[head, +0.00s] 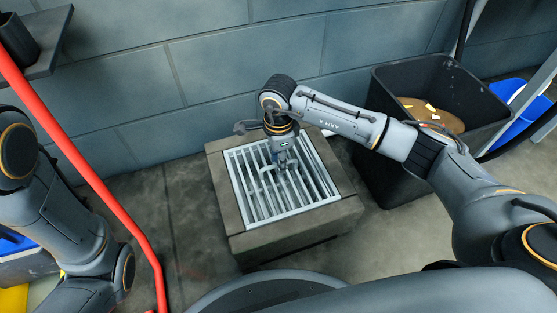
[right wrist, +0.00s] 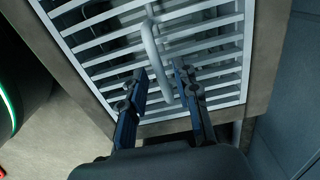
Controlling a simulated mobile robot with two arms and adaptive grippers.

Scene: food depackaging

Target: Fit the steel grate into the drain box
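The steel grate (head: 250,198), a pale barred panel with a raised bar handle, lies within the square opening of the brown-grey drain box (head: 220,185). I cannot tell whether it sits fully flush. My right gripper (head: 285,163) points down over the middle of the grate. In the right wrist view, its two fingers (right wrist: 161,72) are apart, one on each side of the near end of the handle (right wrist: 152,45). Contact with the handle is not clear. The grate's bars (right wrist: 105,38) and the box rim (right wrist: 262,60) also show there. My left gripper is out of view.
A black bin (head: 385,178) with a brown round item (head: 432,113) inside stands right of the box. A blue container (head: 512,100) is behind it. A red pole (head: 95,180) crosses the left side. A block wall (head: 200,55) closes the back. Floor left of the box is clear.

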